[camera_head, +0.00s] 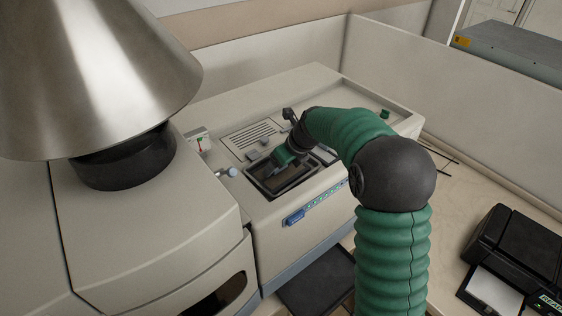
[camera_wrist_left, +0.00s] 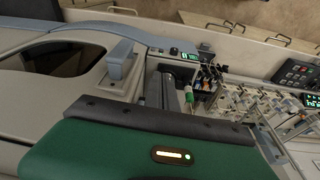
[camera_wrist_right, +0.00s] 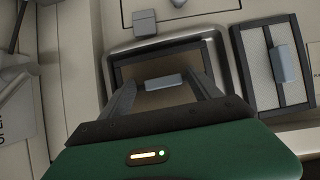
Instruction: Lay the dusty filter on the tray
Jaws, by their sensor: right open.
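The dusty filter, a brownish panel with a grey handle (camera_wrist_right: 163,82), sits in a framed recess in the right wrist view. My right gripper (camera_wrist_right: 165,88) is open, its dark fingers on either side of the handle; contact cannot be told. In the head view my right gripper (camera_head: 284,157) reaches into the recess (camera_head: 286,184) in the machine's top and partly hides it. My left gripper (camera_wrist_left: 160,88) shows in the left wrist view with its fingers together and empty. A dark flat tray-like surface (camera_head: 316,281) lies low in front of the machine, partly cut off.
A pale panel in a dark frame with a grey handle (camera_wrist_right: 283,65) lies right of the recess. A large metal cone (camera_head: 95,75) stands at the left. A black printer-like device (camera_head: 515,250) stands on the right bench. Tubing and small fittings (camera_wrist_left: 240,100) crowd the left wrist view.

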